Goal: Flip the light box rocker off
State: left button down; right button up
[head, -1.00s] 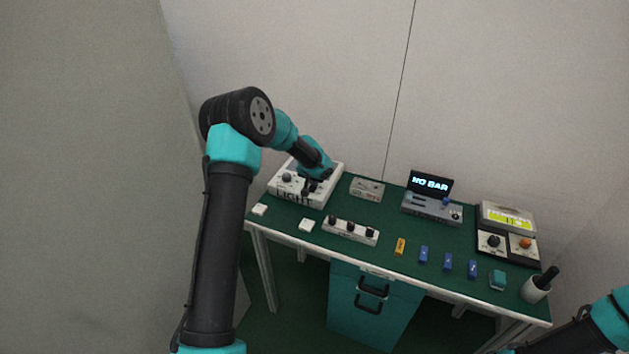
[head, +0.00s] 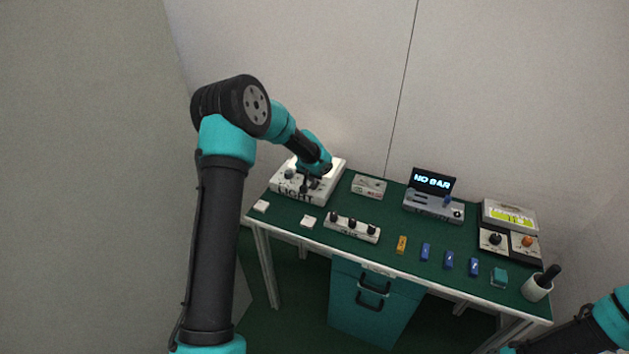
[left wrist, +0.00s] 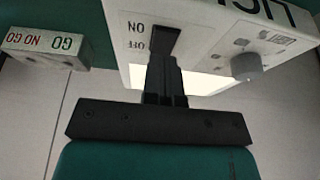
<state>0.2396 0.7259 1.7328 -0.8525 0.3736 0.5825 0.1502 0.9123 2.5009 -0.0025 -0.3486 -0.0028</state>
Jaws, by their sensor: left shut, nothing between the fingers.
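The white light box (head: 290,193), lettered LIGHT, stands at the left end of the green table; it also fills the top of the left wrist view (left wrist: 125,30). Its dark rocker (left wrist: 165,38) sits beside ON and OFF labels. My left gripper (head: 308,187) is over the box's front part. In the left wrist view its shut, empty fingers (left wrist: 163,66) are right at the rocker and cover its near end. I cannot tell whether they touch it or which way it is tilted. The box's panel (left wrist: 205,84) looks bright. My right gripper is out of view.
A GO/NO GO block (head: 368,187) stands right of the light box. A strip with black knobs (head: 352,229), two white pads, and small orange and blue pieces lie along the front. Devices with displays (head: 432,206) stand farther right, and a cup (head: 536,288) is at the right end.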

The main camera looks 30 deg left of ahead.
pick_arm(q)
jog(key=v, duration=1.2)
jog(key=shift+w, duration=0.25)
jog(key=shift+w+d+r, duration=0.1)
